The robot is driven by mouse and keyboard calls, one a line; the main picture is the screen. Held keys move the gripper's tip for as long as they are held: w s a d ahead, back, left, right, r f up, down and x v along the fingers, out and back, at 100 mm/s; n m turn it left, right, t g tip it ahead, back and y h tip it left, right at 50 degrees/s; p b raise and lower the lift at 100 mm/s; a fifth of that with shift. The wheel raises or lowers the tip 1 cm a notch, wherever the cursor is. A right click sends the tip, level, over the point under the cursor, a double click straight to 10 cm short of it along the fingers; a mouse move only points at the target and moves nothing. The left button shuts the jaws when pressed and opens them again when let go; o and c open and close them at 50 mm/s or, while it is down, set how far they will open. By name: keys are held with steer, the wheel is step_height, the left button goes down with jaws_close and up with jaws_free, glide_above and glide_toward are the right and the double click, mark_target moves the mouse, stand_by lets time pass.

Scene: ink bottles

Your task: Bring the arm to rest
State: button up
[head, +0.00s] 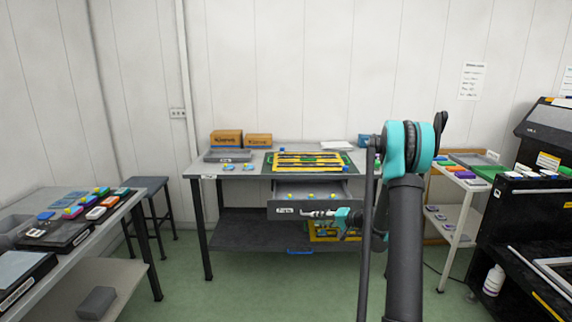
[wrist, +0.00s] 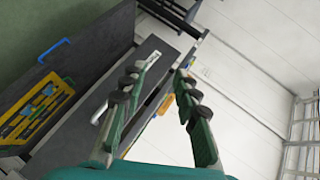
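My arm rises in front of the head camera and reaches toward the middle table (head: 240,171). My gripper (head: 318,214) is in front of the grey drawer (head: 300,209) under that table. The drawer is pulled out, and several small yellow-topped items show inside it. In the wrist view, my gripper (wrist: 160,76) is open, with a clear gap between its fingers and nothing held. A pale handle-like bar (wrist: 104,111) on the dark drawer front lies behind the left finger. I cannot tell whether a finger touches it.
A yellow frame (head: 305,161) lies on a green mat on the table, with cardboard boxes (head: 226,138) at the back left. A left bench (head: 128,207) holds several colored items. A stool (head: 150,184), right cart (head: 460,222) and black machine (head: 525,215) stand nearby. Green floor is open at left center.

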steer(key=s+a+r+n+g+h, duration=0.1)
steer(key=s+r+g+h, duration=0.15)
steer(key=s, duration=0.85)
steer(key=s+a+r+n+g+h, duration=0.1)
steer(key=s+n+h, duration=0.15)
steer(key=s, duration=0.85)
steer(key=s+d+f+h, duration=0.1)
steer(key=s+d+h, duration=0.2)
steer(key=s, duration=0.7)
steer(key=s+d+f+h, duration=0.2)
steer(key=s+d, duration=0.2)
steer(key=s, duration=0.6)
steer(key=shift+f+n+g+h, duration=0.2)
steer(key=shift+n+g+h, duration=0.2)
steer(key=shift+n+g, duration=0.05)
steer(key=shift+a, duration=0.1)
